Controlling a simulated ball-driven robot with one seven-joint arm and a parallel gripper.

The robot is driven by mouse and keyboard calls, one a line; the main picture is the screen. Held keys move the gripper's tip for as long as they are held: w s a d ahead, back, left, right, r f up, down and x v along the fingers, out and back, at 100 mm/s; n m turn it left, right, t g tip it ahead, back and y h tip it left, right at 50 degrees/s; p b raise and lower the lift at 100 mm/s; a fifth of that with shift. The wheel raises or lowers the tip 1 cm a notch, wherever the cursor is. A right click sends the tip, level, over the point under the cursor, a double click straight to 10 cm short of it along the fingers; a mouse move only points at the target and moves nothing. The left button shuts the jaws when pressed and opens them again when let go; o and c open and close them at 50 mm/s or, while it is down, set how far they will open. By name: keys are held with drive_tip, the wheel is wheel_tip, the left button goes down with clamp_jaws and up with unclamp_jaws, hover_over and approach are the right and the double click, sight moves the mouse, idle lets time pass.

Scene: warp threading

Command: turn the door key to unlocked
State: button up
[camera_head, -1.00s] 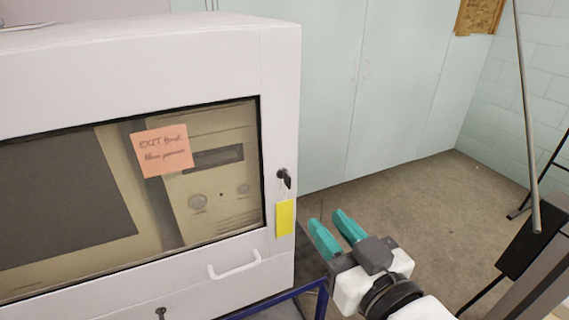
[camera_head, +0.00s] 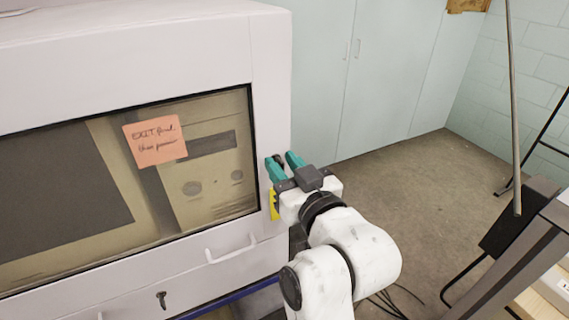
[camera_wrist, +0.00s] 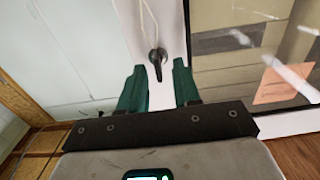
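The door key (camera_wrist: 157,62) is a small dark key in the white door frame (camera_head: 271,70), beside the window. In the wrist view it shows just beyond and between my two teal fingertips, with a thin cord looping from it. My gripper (camera_head: 284,162) is open at the door's right side, its fingertips (camera_wrist: 158,68) on either side of the key with gaps showing. In the head view the fingers mostly cover the key. A yellow tag (camera_head: 273,205) is partly hidden behind my gripper.
A pink note (camera_head: 155,142) is on the window. A white handle (camera_head: 231,248) and another dark key-like piece (camera_head: 161,299) are lower on the white cabinet. Open floor (camera_head: 410,200) lies to the right. A metal pole (camera_head: 513,110) stands at far right.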

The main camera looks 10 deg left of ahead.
clamp_jaws()
idle(0.3)
drive_tip(key=shift+m, duration=0.3)
drive_tip(key=shift+w+d+m+p, duration=0.15)
drive_tip(key=shift+m+p, duration=0.15)
drive_tip(key=shift+m, duration=0.6)
drive_tip(key=m+p, duration=0.1)
drive_tip(key=m, duration=0.3)
drive_tip(key=shift+d+m, duration=0.15)
drive_tip(key=shift+m, duration=0.15)
drive_tip(key=m+p, duration=0.1)
drive_tip(key=m, duration=0.2)
drive_tip(key=m+p, duration=0.1)
drive_tip(key=m, duration=0.2)
drive_tip(key=shift+w+d+f, duration=0.15)
drive_tip(key=shift+d+f, duration=0.05)
drive_tip(key=shift+f+m+p, duration=0.15)
drive_tip(key=shift+m+p, duration=0.45)
drive_tip(key=shift+m, duration=0.65)
drive_tip(key=shift+f+m+p, duration=0.1)
drive_tip(key=shift+m+p, duration=0.5)
drive_tip(key=shift+m, duration=0.65)
drive_tip(key=shift+f, duration=0.1)
